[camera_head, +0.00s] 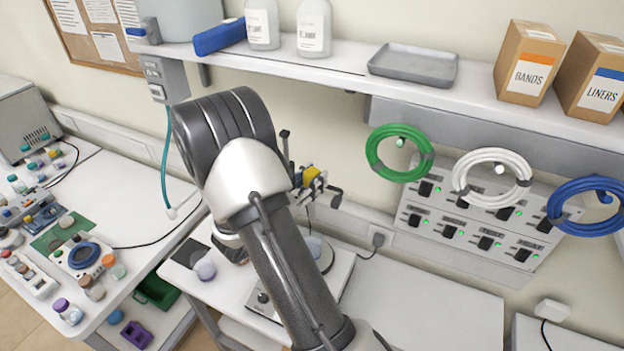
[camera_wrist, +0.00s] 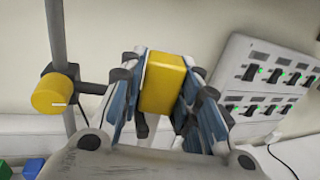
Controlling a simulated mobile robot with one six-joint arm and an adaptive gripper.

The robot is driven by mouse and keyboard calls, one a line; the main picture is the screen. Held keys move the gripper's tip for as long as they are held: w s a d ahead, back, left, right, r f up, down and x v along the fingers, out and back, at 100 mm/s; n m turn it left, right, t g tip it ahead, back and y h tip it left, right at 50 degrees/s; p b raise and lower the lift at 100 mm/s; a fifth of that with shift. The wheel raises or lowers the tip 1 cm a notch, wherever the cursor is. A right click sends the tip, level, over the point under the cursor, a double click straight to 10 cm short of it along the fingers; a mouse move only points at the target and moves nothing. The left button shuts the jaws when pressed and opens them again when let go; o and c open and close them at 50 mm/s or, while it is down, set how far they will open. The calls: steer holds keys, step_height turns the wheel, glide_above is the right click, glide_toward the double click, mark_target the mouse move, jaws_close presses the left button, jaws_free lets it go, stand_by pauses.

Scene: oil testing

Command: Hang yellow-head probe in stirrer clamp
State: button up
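The yellow-head probe shows its boxy yellow head (camera_wrist: 164,82) in the wrist view. My gripper (camera_wrist: 162,98) has its blue-padded fingers closed against both sides of this head. The probe's lower part is mostly hidden. Left of my gripper stands a grey stirrer rod (camera_wrist: 56,35) with a dark clamp fitting and a round yellow knob (camera_wrist: 56,95). In the head view my arm hides most of my gripper; a small yellow part (camera_head: 311,176) shows beside dark parts, and I cannot tell whether it is head or knob. The stirrer base (camera_head: 339,278) is partly hidden behind my arm.
A shelf (camera_head: 470,103) with bottles, a grey tray (camera_head: 414,64) and boxes runs above. Green, white and blue hose coils (camera_head: 583,205) hang by a switch panel (camera_head: 480,232) at right. The bench right of the stirrer (camera_head: 440,310) is clear. A cluttered table stands left.

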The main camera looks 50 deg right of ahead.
steer(key=o, duration=0.4)
steer(key=shift+f, duration=0.15)
steer(key=shift+c, duration=0.2)
steer(key=shift+s, duration=0.1)
steer(key=a, duration=1.2)
steer(key=shift+s, duration=0.1)
